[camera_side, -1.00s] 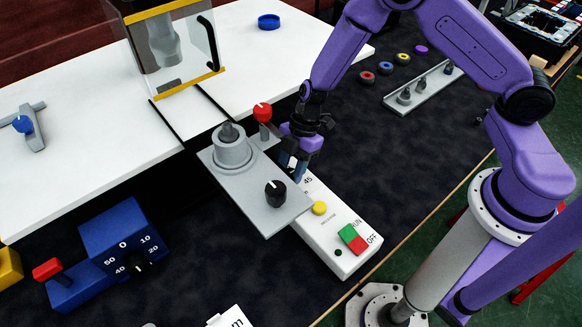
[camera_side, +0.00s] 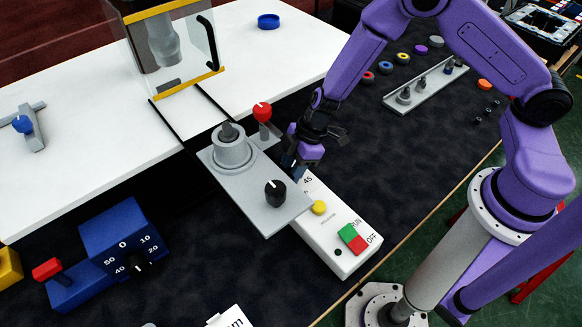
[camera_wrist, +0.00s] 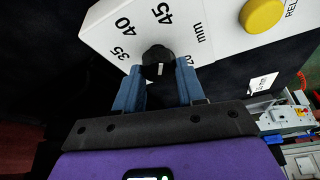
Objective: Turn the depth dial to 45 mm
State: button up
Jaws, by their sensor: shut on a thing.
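The depth dial is a small black knob (camera_wrist: 157,58) on a white panel (camera_wrist: 205,22) in the wrist view. The panel is marked 35, 40, 45 and mm, with another number partly hidden by a finger. My gripper (camera_wrist: 159,72) has its two blue fingers on either side of the knob, shut on it. A short white mark shows on the knob's near face; which number it points to is unclear. In the side view my gripper (camera_side: 292,170) is at the far end of the white control box (camera_side: 335,235), and the dial is hidden behind it.
A yellow button (camera_side: 319,207) and green and red RUN/OFF switches (camera_side: 353,238) are on the same box. A grey plate (camera_side: 240,190) with a black knob (camera_side: 276,193) lies close left. A red-topped lever (camera_side: 262,112) stands near my gripper.

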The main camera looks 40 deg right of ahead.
jog(key=shift+m, duration=0.4)
jog(key=o, duration=1.1)
jog(key=shift+c, duration=0.2)
jog(key=shift+r, duration=0.1)
jog(key=v, duration=1.7)
jog(key=shift+s+r, duration=0.2)
jog(key=shift+a, duration=0.1)
jog(key=s+r+g+h, duration=0.15)
jog(key=s+r, duration=0.25)
jog(key=s, duration=0.9)
jog(key=s+d+r+m+h, duration=0.1)
jog(key=s+d+r+h, duration=0.1)
jog(key=s+d, duration=0.5)
jog(key=shift+s+d+r, duration=0.35)
jog(key=shift+s+d, duration=0.05)
jog(key=shift+s, duration=0.4)
